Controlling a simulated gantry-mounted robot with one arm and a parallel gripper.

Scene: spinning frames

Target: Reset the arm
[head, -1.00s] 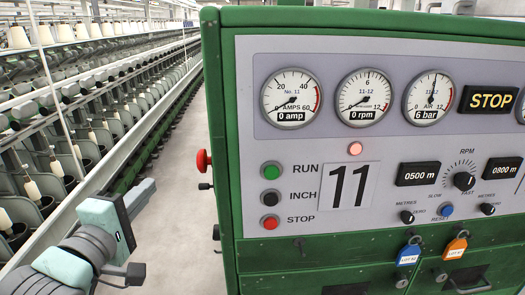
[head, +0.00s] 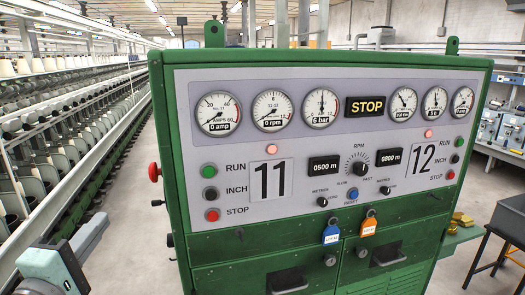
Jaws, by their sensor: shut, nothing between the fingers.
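My gripper (head: 90,235) is at the lower left of the head view, at the end of my pale teal and grey arm. Its grey fingers point up and to the right, shut with nothing held. It appears in front of the spinning frame's long row and left of the green control cabinet (head: 330,222). A strip of floor shows between gripper and cabinet in the picture, and I see no contact. The lower arm is cut off by the frame edge.
A red knob (head: 154,172) sticks out from the cabinet's left side. Rows of bobbins and spindles (head: 60,135) run along the left. A clear aisle (head: 125,185) lies between. A dark table (head: 505,225) stands at the right.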

